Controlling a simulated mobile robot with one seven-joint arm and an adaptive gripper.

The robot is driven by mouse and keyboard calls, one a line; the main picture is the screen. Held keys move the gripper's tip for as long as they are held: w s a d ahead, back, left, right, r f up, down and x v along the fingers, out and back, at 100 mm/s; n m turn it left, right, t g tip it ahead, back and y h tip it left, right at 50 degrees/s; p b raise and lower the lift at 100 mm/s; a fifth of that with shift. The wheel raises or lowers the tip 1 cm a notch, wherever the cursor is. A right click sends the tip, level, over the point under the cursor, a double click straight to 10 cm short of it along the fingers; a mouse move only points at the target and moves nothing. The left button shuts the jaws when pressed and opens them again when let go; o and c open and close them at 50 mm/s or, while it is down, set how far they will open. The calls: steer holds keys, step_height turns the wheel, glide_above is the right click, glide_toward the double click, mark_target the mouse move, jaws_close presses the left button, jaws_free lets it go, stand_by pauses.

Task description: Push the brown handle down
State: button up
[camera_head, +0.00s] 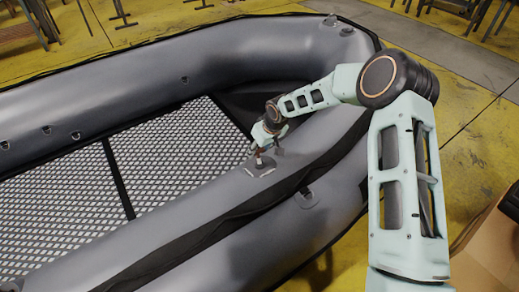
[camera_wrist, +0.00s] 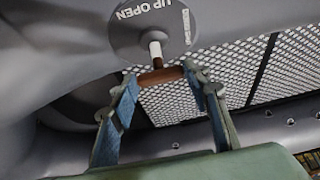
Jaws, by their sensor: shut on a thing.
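The brown handle (camera_wrist: 160,77) shows in the wrist view as a short bar on a white stem (camera_wrist: 155,48). The stem rises from a round grey base (camera_wrist: 140,30) printed "UP OPEN". My gripper (camera_wrist: 160,80) is shut on the handle, with one blue-padded finger at each end of the bar. In the head view my gripper (camera_head: 262,148) is small, above the round base (camera_head: 261,168) on the inner side of the near boat tube. The handle is too small there to make out clearly.
The grey inflatable boat (camera_head: 200,65) surrounds a patterned mesh floor (camera_head: 60,195) with a dark strip across it. A dark flap (camera_head: 190,235) runs along the near tube. A brown box (camera_head: 490,240) is at the lower right. Yellow floor lies around the boat.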

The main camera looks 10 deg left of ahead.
jaws_close()
steer(key=shift+s+d+f+b, duration=0.15)
steer(key=shift+f+b, duration=0.35)
steer(key=shift+f, duration=0.25)
steer(key=shift+s+d+f+b, duration=0.1)
steer(key=shift+f+b, duration=0.35)
steer(key=shift+f, duration=0.3)
steer(key=o, duration=1)
jaws_free()
steer(key=shift+c, duration=0.2)
steer(key=v, duration=1.2)
